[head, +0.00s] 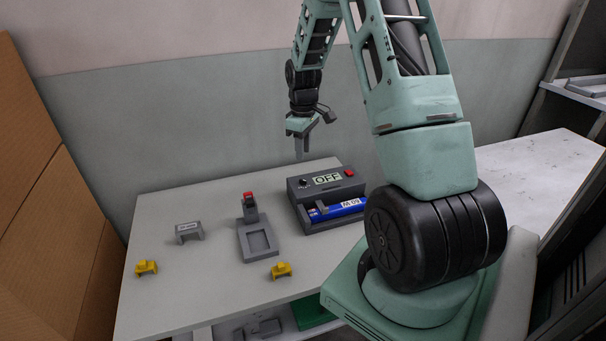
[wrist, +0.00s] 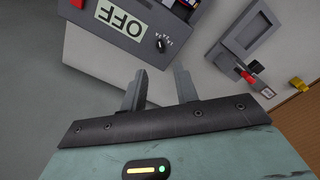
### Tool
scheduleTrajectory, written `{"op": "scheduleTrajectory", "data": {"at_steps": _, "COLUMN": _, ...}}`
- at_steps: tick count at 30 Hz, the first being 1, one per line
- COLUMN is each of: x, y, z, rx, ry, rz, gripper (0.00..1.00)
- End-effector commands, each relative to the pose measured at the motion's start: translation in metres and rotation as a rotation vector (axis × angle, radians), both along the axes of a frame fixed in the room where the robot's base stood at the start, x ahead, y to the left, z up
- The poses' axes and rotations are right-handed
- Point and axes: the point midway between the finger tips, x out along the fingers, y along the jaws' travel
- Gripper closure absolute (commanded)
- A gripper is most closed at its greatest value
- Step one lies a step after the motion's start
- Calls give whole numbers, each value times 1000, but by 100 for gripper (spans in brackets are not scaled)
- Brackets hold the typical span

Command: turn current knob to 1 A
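The dark grey charger box (head: 296,195) stands on the table with a display (head: 327,179) reading OFF. Its black current knob (head: 304,183) is on the sloped face, left of the display. In the wrist view the knob (wrist: 161,45) shows beyond my fingertips, with small markings beside it too small to read; the display (wrist: 122,17) appears upside down. A blue battery (head: 325,214) lies in the box's front bay. My gripper (head: 299,150) is above and behind the box, pointing down. In the wrist view its fingers (wrist: 160,72) are apart with nothing between them.
A red button (head: 349,172) is on the box's right. Left of it stands a grey fixture (head: 258,244) with a red-topped clamp (head: 249,197). A grey bracket (head: 188,232) and two yellow pieces (head: 146,267) (head: 281,270) lie on the table (head: 200,290). Cardboard stands at far left.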

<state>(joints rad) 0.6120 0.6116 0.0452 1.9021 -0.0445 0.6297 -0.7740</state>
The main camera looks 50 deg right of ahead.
Motion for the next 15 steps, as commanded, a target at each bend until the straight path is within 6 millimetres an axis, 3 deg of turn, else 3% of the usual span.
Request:
{"op": "scheduleTrajectory", "data": {"at_steps": 9, "x": -1, "y": 1, "z": -65, "rx": 2, "ry": 4, "rz": 1, "gripper": 70}}
{"op": "scheduleTrajectory", "data": {"at_steps": 15, "x": 0, "y": 1, "z": -90, "rx": 1, "ry": 1, "rz": 1, "gripper": 70}}
